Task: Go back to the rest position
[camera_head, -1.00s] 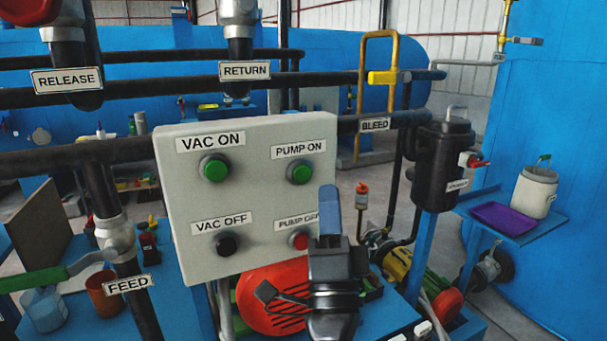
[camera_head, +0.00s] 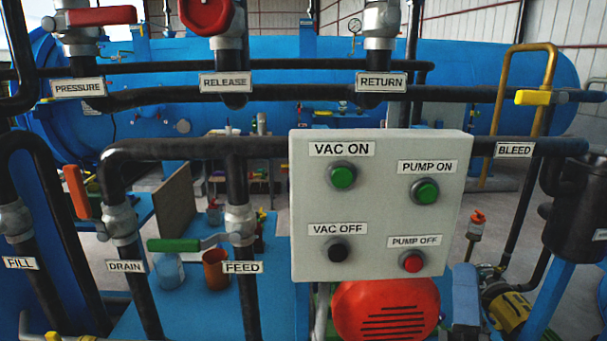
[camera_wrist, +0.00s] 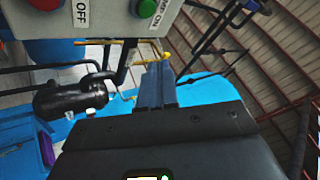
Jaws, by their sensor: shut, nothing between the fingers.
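My gripper (camera_wrist: 156,85) shows in the wrist view with its blue-grey fingers together and nothing between them. In the head view, the fingertips (camera_head: 465,292) rise from the bottom edge, just right of the lower corner of the control panel (camera_head: 380,215). The rest of the gripper is out of the head view. The panel has green VAC ON and PUMP ON buttons, a black VAC OFF button and a red PUMP OFF button. The wrist view shows the panel's corner (camera_wrist: 110,18) at the top left, apart from the fingers.
A red motor cover (camera_head: 387,312) sits under the panel. Pipes with FEED (camera_head: 242,267), DRAIN and FILL labels stand at left. A yellow BLEED valve handle (camera_head: 532,97) and a black canister (camera_head: 580,215) are at right. The large blue vessel (camera_head: 300,70) spans the back.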

